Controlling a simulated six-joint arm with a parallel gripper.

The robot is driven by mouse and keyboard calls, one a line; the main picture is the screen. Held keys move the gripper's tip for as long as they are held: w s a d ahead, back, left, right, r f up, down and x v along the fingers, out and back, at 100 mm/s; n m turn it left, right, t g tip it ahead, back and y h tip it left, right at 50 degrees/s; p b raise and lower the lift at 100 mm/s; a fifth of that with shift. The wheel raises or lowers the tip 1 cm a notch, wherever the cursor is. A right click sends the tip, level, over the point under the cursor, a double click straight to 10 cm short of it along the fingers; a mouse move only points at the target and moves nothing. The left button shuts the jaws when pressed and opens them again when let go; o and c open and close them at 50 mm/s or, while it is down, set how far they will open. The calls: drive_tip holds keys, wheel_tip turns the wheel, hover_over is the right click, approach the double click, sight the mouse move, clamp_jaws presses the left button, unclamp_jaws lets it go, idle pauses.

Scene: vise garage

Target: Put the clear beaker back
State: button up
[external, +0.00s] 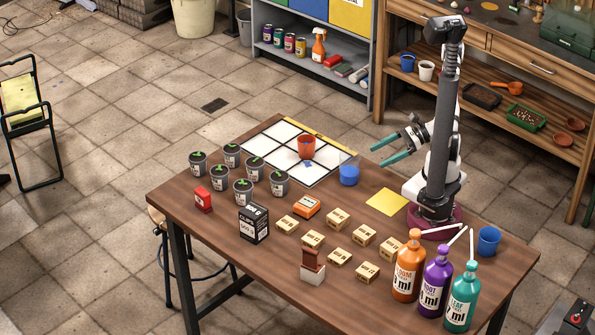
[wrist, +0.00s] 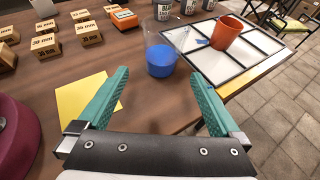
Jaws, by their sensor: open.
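The clear beaker (external: 348,174) stands upright on the table and holds blue liquid. It is beside the near right corner of the white gridded panel. In the wrist view the beaker (wrist: 160,58) is ahead of my gripper (wrist: 160,75), roughly centred between the fingers and beyond their tips. My gripper (external: 382,154) is open and empty, with its teal fingers spread above the table on the beaker's right. A flat yellow square (external: 387,202) lies bare on the table near my base; it also shows left of the fingers in the wrist view (wrist: 80,98).
An orange cup (external: 306,147) stands on the white gridded panel (external: 258,150). Several potted seedlings (external: 243,190) and small labelled boxes (external: 338,217) stand left and in front. Orange, purple and teal bottles (external: 437,280) and a blue cup (external: 489,240) are at the near right.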

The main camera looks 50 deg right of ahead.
drive_tip(key=s+a+r+n+g+h, duration=0.2)
drive_tip(key=s+a+r+n+g, duration=0.2)
drive_tip(key=a+r+n+g, duration=0.45)
drive_tip(key=s+a+r+n+t+h, duration=0.1)
drive_tip(key=s+a+r+n+h, duration=0.1)
drive_tip(key=s+r+n+h, duration=0.5)
drive_tip(key=s+n, duration=0.2)
drive_tip(key=n, duration=0.1)
drive_tip(key=shift+r+n+h, duration=0.3)
drive_tip(key=shift+n, duration=0.05)
